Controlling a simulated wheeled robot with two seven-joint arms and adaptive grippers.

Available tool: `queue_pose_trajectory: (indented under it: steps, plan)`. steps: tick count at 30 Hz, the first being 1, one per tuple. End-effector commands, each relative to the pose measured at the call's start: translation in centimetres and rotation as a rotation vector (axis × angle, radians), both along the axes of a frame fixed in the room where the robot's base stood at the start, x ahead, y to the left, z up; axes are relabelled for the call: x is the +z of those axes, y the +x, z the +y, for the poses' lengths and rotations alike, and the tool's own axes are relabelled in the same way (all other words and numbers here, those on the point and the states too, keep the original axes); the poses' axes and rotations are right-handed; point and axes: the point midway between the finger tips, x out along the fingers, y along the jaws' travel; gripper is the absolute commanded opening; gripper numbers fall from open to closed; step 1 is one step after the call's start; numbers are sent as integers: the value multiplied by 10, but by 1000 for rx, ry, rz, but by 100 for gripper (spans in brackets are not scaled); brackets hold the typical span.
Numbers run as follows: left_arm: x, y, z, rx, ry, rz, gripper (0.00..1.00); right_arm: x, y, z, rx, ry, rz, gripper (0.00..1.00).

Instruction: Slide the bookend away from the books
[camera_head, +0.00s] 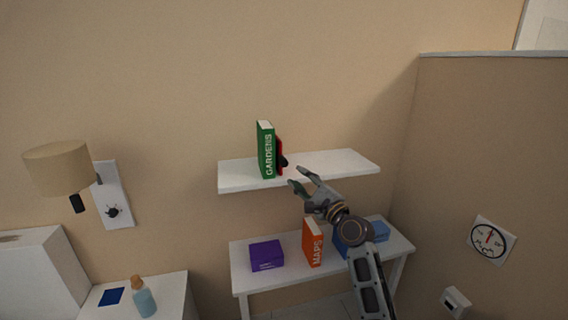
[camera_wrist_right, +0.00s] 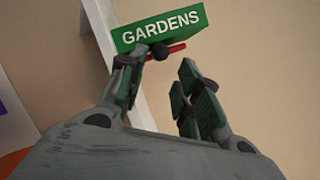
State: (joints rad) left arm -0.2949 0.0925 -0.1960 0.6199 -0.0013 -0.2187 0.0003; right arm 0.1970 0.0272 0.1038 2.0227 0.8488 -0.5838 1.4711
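A green book with GARDENS on its spine (camera_head: 266,150) stands upright on the white wall shelf (camera_head: 335,165); it also shows in the right wrist view (camera_wrist_right: 160,27). A red bookend with a black knob (camera_head: 281,160) stands against the book's right side. In the right wrist view the red bookend (camera_wrist_right: 177,48) shows edge-on beyond my fingers. My right gripper (camera_head: 298,178) is open and empty, in front of the shelf and just right of the bookend. Its fingers (camera_wrist_right: 158,88) are apart, with the knob ahead near the left finger. My left gripper is out of view.
A lower white table (camera_head: 290,277) holds a purple box (camera_head: 266,256), an orange MAPS book (camera_head: 313,242) and blue boxes (camera_head: 377,231). A lamp (camera_head: 60,167) and a bottle (camera_head: 144,299) are at left. The right half of the shelf is clear.

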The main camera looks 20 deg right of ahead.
Motion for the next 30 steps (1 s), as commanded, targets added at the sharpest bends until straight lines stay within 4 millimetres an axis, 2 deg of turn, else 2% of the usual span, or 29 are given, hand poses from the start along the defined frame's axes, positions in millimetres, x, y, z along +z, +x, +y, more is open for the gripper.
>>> queue_pose_trajectory:
  steps: [12,30]
  plan:
    - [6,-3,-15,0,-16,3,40,10,38,14,1,1,0,34]
    - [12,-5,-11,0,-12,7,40,21,86,30,1,1,0,34]
